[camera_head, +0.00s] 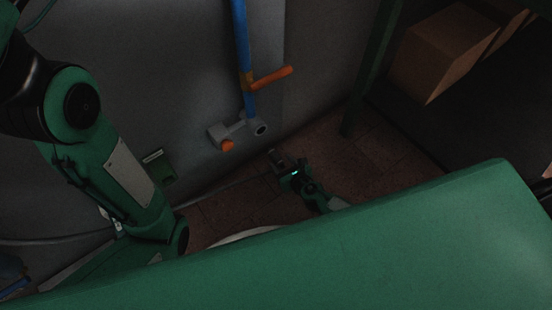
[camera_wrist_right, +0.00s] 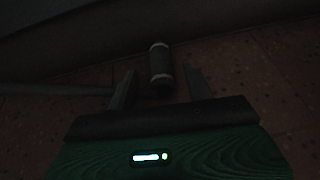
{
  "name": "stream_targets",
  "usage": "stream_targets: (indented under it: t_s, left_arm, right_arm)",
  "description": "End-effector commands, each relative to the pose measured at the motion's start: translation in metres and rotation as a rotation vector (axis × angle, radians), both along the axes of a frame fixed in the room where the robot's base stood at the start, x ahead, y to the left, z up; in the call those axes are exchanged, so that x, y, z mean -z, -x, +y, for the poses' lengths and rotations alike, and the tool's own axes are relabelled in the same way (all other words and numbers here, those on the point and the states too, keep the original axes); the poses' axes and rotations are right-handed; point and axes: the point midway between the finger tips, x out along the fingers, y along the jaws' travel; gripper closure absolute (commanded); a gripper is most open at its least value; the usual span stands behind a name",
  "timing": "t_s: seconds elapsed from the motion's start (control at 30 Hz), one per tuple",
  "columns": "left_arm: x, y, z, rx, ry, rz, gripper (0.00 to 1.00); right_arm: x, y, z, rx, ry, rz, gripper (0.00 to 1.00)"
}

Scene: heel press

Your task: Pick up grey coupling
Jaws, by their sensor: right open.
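The grey coupling (camera_wrist_right: 161,62) is a short dark cylinder with paler bands at its ends, seen in the right wrist view over the reddish tiled floor. My right gripper (camera_wrist_right: 158,76) is open, with one finger on each side of the coupling. Gaps show between the coupling and both fingers, and its far end reaches past the fingertips. In the head view my right gripper (camera_head: 279,159) is low above the floor near the wall; the coupling is too dark to make out clearly there. My left arm comes in from the left, but its gripper does not show.
A blue pipe (camera_head: 243,60) with an orange lever (camera_head: 271,77) runs down the grey wall to a grey fitting (camera_head: 238,130). A cardboard box (camera_head: 432,58) sits on a dark shelf at the upper right. A thin pale hose or pipe (camera_wrist_right: 55,89) lies left of the gripper.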

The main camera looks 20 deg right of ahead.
Motion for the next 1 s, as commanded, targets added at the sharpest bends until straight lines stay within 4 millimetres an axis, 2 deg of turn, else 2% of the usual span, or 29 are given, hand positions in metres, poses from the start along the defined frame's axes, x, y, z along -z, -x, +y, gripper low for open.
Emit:
stream_targets:
  t_s: [0.1,0.3,0.57,0.83,1.0]
  left_arm:
    - [0.009,0.001,0.0,0.001,0.004,-0.002,0.49]
    - [0.016,0.002,-0.001,0.002,0.008,-0.002,0.49]
    - [0.012,0.005,-0.001,0.004,0.008,-0.012,0.49]
    - [0.012,0.006,-0.001,0.004,0.008,-0.016,0.49]
    - [0.012,0.005,-0.001,0.005,0.008,-0.012,0.49]
  right_arm:
    - [0.008,-0.019,0.005,0.0,-0.001,-0.003,0.48]
    - [0.015,-0.039,0.01,0.0,-0.001,-0.001,0.48]
    - [0.015,-0.041,0.01,0.0,0.0,0.0,0.48]
    - [0.015,-0.041,0.01,0.0,0.0,0.0,0.97]
    - [0.014,-0.041,0.01,0.0,0.0,-0.001,1.0]
